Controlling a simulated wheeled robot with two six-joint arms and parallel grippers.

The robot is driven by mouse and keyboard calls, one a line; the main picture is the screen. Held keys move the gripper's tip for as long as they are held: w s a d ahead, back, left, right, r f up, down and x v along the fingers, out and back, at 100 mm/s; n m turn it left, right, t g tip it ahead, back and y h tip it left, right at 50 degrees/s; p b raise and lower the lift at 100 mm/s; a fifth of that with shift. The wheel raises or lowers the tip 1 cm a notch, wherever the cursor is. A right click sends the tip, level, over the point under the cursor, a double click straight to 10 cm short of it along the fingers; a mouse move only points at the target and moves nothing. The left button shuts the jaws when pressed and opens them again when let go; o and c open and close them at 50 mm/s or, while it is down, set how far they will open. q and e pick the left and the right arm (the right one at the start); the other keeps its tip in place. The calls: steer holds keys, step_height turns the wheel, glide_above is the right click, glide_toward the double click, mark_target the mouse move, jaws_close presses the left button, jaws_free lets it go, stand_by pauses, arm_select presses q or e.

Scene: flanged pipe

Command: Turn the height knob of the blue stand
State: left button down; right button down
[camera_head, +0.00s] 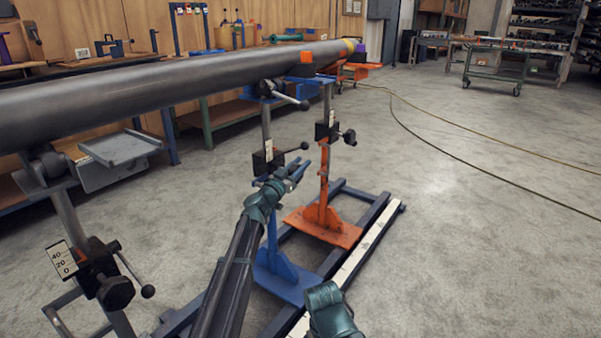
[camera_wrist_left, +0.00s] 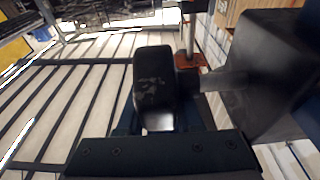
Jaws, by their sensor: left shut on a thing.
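The blue stand (camera_head: 285,277) stands on the floor frame under the long pipe, with a black clamp block (camera_head: 262,163) on its post. A lever with a ball end sticks out to the right of the block. My left gripper (camera_head: 297,170) is at the block's height, just below that lever. In the left wrist view, the black height knob (camera_wrist_left: 154,78) sits between the fingers of my left gripper (camera_wrist_left: 160,122), which is shut on it. A shaft joins the knob to the dark block (camera_wrist_left: 268,75) at right. In the head view the gripper hides the knob.
The grey pipe (camera_head: 150,85) crosses above. An orange stand (camera_head: 323,225) with its own knob stands close behind to the right. A nearer stand with a black knob (camera_head: 115,292) is at lower left. A teal part of my right arm shows at the bottom. The floor to the right is mostly clear.

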stand_by(0.4)
arm_select(q)
steer(key=c, duration=0.6)
jaws_free()
steer(key=shift+o, duration=0.2)
